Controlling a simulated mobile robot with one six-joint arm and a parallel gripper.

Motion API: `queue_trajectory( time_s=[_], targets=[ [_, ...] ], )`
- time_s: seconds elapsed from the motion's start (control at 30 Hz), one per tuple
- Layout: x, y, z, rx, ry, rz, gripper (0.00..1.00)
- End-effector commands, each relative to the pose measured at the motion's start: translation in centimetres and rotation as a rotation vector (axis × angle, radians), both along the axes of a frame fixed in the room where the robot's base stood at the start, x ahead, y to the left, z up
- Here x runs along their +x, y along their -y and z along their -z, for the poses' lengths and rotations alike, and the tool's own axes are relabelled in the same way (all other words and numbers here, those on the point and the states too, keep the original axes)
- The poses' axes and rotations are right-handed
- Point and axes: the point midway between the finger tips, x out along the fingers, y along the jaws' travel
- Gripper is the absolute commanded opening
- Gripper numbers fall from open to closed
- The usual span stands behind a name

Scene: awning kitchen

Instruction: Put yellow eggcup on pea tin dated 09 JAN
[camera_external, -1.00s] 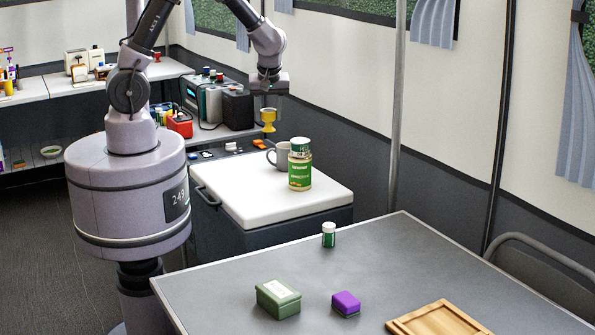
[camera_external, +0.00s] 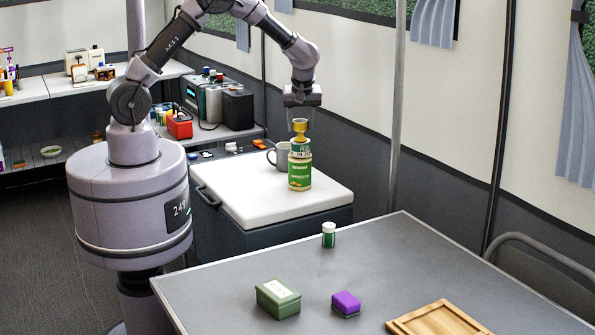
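The yellow eggcup (camera_external: 300,126) is upright between the fingers of my gripper (camera_external: 301,114), which look shut on it. The eggcup is directly over a small white-and-green tin (camera_external: 300,148), with its foot at or just above the tin's top; I cannot tell if they touch. The tin's lettering looks like a pea label, but no date is readable. The tin stands on a larger jar with a green label (camera_external: 300,174), on the white worktop (camera_external: 250,200).
A grey mug (camera_external: 281,157) stands just left of and behind the jar. The grey table (camera_external: 390,260) in front holds a small green jar (camera_external: 328,235), a green box (camera_external: 278,298), a purple block (camera_external: 346,303) and a wooden tray (camera_external: 440,318). The worktop's front is clear.

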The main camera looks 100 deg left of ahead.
Motion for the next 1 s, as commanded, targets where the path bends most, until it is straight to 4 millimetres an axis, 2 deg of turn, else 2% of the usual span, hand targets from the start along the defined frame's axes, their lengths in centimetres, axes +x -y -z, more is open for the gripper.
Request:
queue_trajectory(
  time_s=[0.03, 0.1, 0.37, 0.43, 0.8, 1.0],
  targets=[
    [0.0, 0.0, 0.0, 0.000, 0.000, 0.000, 0.57],
    [0.0, 0.0, 0.0, 0.000, 0.000, 0.000, 0.65],
    [0.0, 0.0, -0.1, 0.000, 0.000, 0.000, 0.65],
    [0.0, 0.0, -0.8, 0.000, 0.000, 0.000, 0.65],
    [1.5, 3.4, -9.8, 0.001, 0.001, 0.002, 0.65],
    [1.8, 4.2, -11.5, 0.000, 0.001, -0.001, 0.65]
  ],
)
